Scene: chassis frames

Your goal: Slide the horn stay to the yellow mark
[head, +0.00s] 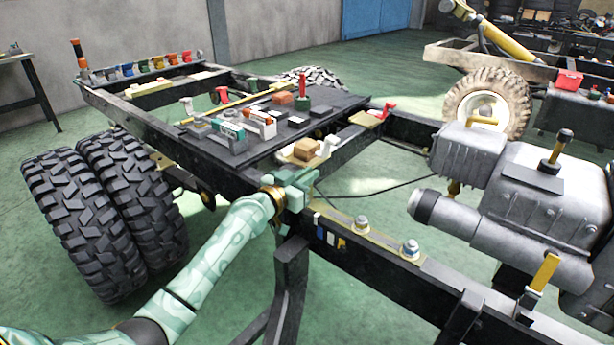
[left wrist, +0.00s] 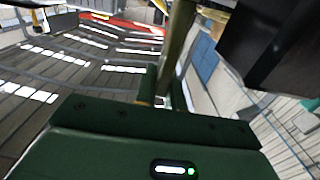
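My left gripper (head: 312,180) is at the dark chassis rail, near its corner with the crossmember. In the left wrist view its two fingers (left wrist: 164,92) stand close on either side of an upright olive bar (left wrist: 180,45). The bar may be the horn stay; I cannot make out its shape in the head view. Whether the fingers press on it is unclear. A yellow mark (head: 342,243) is on the rail, to the right of and below the gripper, beside a white mark (head: 330,239) and a blue mark (head: 320,233). My right gripper is not in view.
Two bolts (head: 361,222) stand on the rail plate right of the gripper. A dark board (head: 210,148) with several small parts lies across the frame behind it. Large tyres (head: 95,210) stand at left, a grey gearbox (head: 535,195) at right. A dark stand (head: 290,280) is below the rail.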

